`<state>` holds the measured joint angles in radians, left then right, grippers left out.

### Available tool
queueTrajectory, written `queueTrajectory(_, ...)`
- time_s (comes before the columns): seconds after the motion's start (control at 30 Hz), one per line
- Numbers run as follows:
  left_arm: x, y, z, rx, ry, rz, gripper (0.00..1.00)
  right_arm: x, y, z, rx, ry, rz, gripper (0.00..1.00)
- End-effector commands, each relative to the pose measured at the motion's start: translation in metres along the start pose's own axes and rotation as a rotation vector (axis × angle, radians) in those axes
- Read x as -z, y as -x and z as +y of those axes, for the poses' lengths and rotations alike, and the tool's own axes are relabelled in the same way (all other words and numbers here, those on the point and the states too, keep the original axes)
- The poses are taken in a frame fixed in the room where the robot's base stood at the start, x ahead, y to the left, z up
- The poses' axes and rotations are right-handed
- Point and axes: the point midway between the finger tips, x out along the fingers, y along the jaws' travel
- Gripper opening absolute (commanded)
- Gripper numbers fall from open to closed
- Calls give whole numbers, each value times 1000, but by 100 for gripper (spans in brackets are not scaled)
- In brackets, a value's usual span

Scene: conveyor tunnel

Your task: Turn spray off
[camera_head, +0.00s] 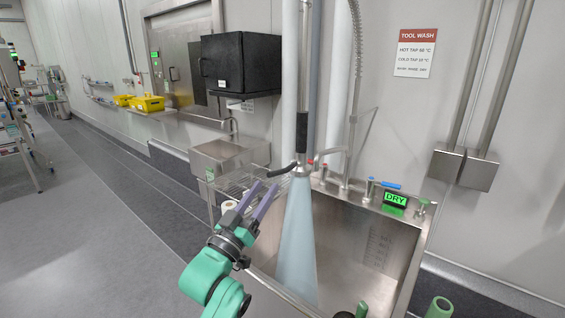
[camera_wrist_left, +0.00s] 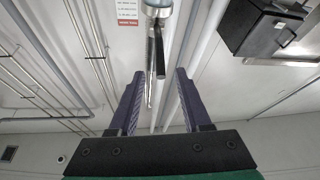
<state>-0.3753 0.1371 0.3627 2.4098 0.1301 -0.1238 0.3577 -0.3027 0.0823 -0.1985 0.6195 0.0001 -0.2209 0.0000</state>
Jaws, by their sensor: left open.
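The spray head (camera_head: 301,167) hangs over the sink at the end of a black-sleeved hose (camera_head: 302,135). A wide pale-blue cone of spray (camera_head: 298,245) comes out of it, down into the steel sink (camera_head: 375,240). Its black lever (camera_head: 283,170) sticks out to the left. My left gripper (camera_head: 264,187) is open and empty, just below and left of the lever, with its purple fingers pointing up toward it. In the left wrist view, the lever (camera_wrist_left: 160,58) shows between the two fingers (camera_wrist_left: 160,78), seemingly beyond their tips. My right gripper is not in view.
A wire rack (camera_head: 236,184) lies left of the sink. Taps with blue (camera_head: 391,184) and red tops and a green DRY display (camera_head: 396,199) line the sink's back ledge. A black box (camera_head: 241,65) hangs on the wall.

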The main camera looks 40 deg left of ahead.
Motion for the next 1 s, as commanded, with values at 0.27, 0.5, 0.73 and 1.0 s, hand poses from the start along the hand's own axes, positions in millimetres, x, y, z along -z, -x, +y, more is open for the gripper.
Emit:
queueTrajectory(0.27, 6, -74, 2, -1, 0, 2, 48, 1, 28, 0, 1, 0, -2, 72)
queueTrajectory(0.5, 2, -95, 1, 0, -2, -1, 48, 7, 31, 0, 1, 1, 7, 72)
queueTrajectory(0.73, 1, -95, 1, 0, -1, -1, 29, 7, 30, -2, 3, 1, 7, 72)
queueTrajectory(1.0, 1, -95, 1, 0, -1, -1, 0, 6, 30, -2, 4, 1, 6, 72)
